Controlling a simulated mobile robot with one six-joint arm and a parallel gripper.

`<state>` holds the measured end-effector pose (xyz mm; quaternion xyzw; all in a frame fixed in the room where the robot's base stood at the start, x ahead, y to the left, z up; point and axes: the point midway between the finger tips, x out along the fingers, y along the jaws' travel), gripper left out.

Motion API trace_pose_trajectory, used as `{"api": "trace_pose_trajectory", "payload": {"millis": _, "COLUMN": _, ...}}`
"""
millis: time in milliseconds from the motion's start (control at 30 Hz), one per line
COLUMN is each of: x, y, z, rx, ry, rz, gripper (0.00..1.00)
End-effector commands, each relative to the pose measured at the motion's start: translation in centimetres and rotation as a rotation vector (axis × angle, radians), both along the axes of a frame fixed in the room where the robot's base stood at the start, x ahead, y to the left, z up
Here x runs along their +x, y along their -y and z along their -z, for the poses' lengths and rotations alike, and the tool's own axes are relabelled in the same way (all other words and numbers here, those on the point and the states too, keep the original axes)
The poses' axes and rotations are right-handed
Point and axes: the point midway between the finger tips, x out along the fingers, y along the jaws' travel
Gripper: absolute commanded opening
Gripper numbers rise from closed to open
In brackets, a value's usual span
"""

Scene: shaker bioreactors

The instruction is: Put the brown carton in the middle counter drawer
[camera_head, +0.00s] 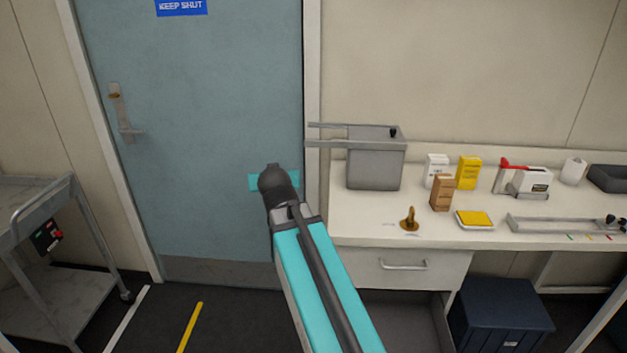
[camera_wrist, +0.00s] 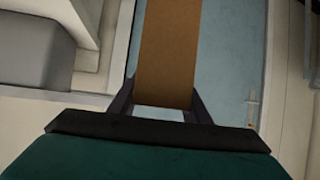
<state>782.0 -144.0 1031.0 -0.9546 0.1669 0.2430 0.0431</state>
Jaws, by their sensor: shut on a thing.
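In the wrist view my gripper (camera_wrist: 163,103) is shut on a plain brown carton (camera_wrist: 167,50), with a finger on each side. The carton reaches past the top of that picture, with the door behind it. In the head view my arm hides the fingers and the held carton. Another brown carton (camera_head: 441,194) stands upright on the counter. The counter's top drawer (camera_head: 390,268) is shut. Below it a grey drawer (camera_head: 412,325) appears pulled out, its inside partly visible and partly hidden by my arm.
The counter (camera_head: 365,228) bears a grey tank (camera_head: 375,165), white (camera_head: 436,170) and yellow boxes (camera_head: 468,173), a brass-coloured piece (camera_head: 409,219) and a yellow pad (camera_head: 475,218). A blue bin (camera_head: 502,315) stands under it. A cart (camera_head: 45,215) stands left of the door (camera_head: 200,110).

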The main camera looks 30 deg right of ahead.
Motion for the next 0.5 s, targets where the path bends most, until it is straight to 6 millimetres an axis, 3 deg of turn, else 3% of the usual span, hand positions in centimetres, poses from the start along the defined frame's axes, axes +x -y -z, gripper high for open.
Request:
{"api": "trace_pose_trajectory", "payload": {"millis": 200, "x": 1.9, "y": -4.9, "z": -1.0, "rx": 0.001, "ry": 0.003, "rz": -0.185, "gripper": 0.18}}
{"api": "trace_pose_trajectory", "payload": {"millis": 500, "x": 2.8, "y": -7.2, "z": -2.4, "rx": -0.001, "ry": 0.0, "rz": -0.329, "gripper": 0.18}}
